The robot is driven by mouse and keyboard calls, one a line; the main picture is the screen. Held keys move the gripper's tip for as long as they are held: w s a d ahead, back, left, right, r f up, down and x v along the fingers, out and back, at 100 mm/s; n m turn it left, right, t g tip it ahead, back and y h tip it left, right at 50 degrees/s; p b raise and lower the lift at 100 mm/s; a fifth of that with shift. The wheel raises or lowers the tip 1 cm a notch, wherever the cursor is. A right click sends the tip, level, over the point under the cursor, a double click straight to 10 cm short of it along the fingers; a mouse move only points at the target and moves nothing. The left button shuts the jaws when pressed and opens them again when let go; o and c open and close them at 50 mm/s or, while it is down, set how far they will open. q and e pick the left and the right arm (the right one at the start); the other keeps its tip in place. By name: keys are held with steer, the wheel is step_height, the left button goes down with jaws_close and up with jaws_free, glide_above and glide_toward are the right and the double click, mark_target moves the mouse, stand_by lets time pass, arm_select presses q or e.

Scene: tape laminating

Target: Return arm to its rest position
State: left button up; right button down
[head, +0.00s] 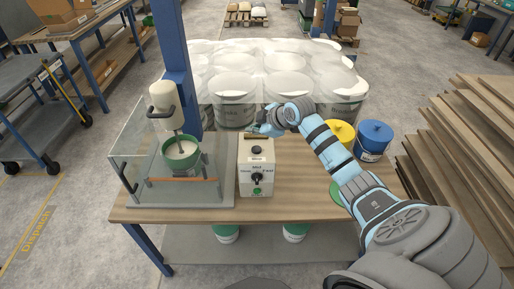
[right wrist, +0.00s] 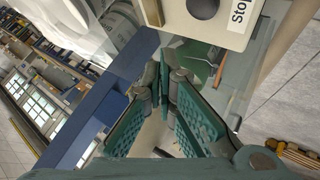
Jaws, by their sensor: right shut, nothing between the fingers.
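My right arm (head: 345,165) reaches in from the lower right across the wooden table. Its gripper (head: 262,129) is above and behind the white control box (head: 257,172), near the box's top edge. In the right wrist view the gripper's green fingers (right wrist: 168,78) are shut with nothing between them. The control box also shows there at the top right (right wrist: 220,22), with a black knob and a "Stop" label, just beyond the fingertips. My left gripper is not in view.
A mixer (head: 164,103) with a green container (head: 182,154) stands in a clear enclosure (head: 132,166) on the table's left. Yellow (head: 341,133) and blue (head: 373,138) buckets are beside my arm. Wrapped white buckets (head: 233,100) stand behind; stacked boards (head: 478,150) lie right.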

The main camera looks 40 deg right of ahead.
stand_by(0.4)
steer(key=s+a+f+m+g, duration=0.3)
steer(key=s+a+f, duration=1)
steer(key=s, duration=0.3)
steer(key=s+a+m+g+h, duration=0.1)
steer(key=s+a+m, duration=0.15)
steer(key=s, duration=0.65)
steer(key=s+a+m+g, duration=0.1)
steer(key=s+a+m, duration=0.15)
steer(key=s, duration=0.65)
steer(key=s+d+f+m+g, duration=0.1)
steer(key=s+d+f, duration=0.1)
steer(key=f, duration=0.9)
steer(key=s+d+f+g, duration=0.1)
steer(key=f, duration=1)
steer(key=s+f+g, duration=0.1)
steer(key=s+f, duration=1)
steer(key=s, duration=0.2)
steer(key=shift+d, duration=0.3)
